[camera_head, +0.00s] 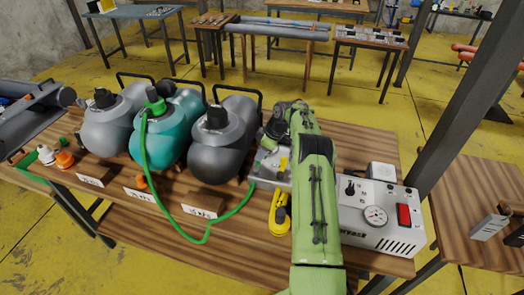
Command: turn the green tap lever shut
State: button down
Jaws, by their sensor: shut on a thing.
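My gripper (274,128) is at the far end of my green arm, low over a metal plate fixture (268,165) on the wooden bench. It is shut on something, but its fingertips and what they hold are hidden. I cannot make out the green tap lever; the gripper and arm cover part of the fixture. A green hose (205,238) runs from the green cap fitting (154,97) on the teal tank (160,140) to the left side of this fixture. A small yellow part (283,164) shows on the fixture beside my arm.
Grey tanks (105,128) and (220,150) flank the teal tank. A yellow-and-black tool (279,213) lies just left of my arm. A white-grey box with a gauge and red switch (383,218) stands close on the right.

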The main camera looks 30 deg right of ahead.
jog(key=c, duration=0.9)
grip_release()
jog(key=p+v, duration=0.2)
jog(key=v, duration=1.3)
jog(key=shift+s+d+r+p, duration=0.15)
jog(key=shift+r+p, duration=0.15)
jog(key=shift+r, duration=0.05)
